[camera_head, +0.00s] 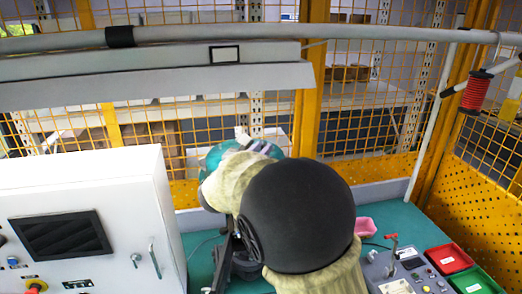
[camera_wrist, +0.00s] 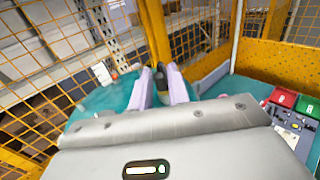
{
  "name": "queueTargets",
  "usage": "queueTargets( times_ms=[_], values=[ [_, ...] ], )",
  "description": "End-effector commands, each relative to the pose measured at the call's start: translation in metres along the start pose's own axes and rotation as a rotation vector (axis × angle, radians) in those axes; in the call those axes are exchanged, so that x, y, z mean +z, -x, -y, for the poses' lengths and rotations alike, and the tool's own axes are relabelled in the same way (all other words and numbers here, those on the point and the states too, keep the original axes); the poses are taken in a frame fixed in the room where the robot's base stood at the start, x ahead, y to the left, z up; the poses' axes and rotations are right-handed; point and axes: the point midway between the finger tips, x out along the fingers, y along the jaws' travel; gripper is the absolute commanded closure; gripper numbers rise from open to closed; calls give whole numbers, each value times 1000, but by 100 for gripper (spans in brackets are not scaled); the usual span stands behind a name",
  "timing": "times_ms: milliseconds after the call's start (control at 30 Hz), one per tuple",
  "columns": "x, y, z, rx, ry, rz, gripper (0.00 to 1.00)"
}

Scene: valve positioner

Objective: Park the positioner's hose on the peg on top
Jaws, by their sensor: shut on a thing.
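In the wrist view my gripper (camera_wrist: 159,73) has its two pale lilac fingers close together, with a dark narrow piece between them. It looks like the hose end (camera_wrist: 161,84), but most of it is hidden by the fingers. In the head view my gripper (camera_head: 262,148) is partly behind my own arm, in front of a teal surface. A small white piece (camera_head: 242,135) stands beside it; I cannot tell whether it is the peg. A dark upright assembly (camera_head: 238,262), possibly the positioner's mount, shows low beside my arm. The positioner's body and top are mostly hidden.
A white cabinet (camera_head: 85,215) stands at left. At right on the teal bench are a control box (camera_head: 405,272), a red bin (camera_head: 447,258), a green bin (camera_head: 474,281) and a pink piece (camera_head: 365,227). Yellow mesh fencing closes the back. A rail (camera_head: 270,35) crosses overhead.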

Motion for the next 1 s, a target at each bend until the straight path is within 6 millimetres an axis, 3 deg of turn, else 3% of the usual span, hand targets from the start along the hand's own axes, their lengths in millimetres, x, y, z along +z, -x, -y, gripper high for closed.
queueTargets(
  times_ms=[167,200,300,733,1000],
  values=[
    [-3,0,0,0,0,0,100],
    [-2,0,0,0,0,0,77],
    [-2,0,0,0,0,0,57],
    [-4,8,-1,2,-2,-1,57],
    [-5,52,-1,5,-3,0,57]
  ],
)
